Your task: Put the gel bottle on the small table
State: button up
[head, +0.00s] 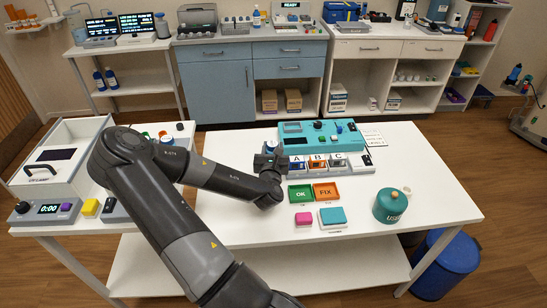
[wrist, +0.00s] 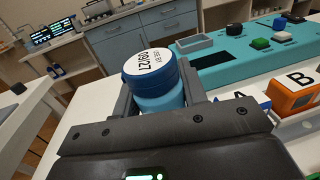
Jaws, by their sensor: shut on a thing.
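My gripper (head: 268,158) is at the teal device in the head view, over the white table (head: 440,190). In the wrist view my gripper (wrist: 158,103) is shut on a light blue bottle (wrist: 160,100) with a dark blue cap and a white printed label on top.
The teal device (head: 322,128) and lettered A, B, C blocks (head: 318,162) are right of my gripper. The table's right end is clear.

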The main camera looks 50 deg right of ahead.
jog(key=shift+f, duration=2)
jog(key=shift+f, duration=0.1)
jog(key=o, duration=1.1)
jog(key=shift+a, duration=0.1)
jog(key=v, duration=0.6)
jog(key=shift+s+a, duration=0.2)
jog(key=shift+a, duration=0.05)
jog(key=shift+s+a, duration=0.25)
jog(key=shift+c, duration=1.1)
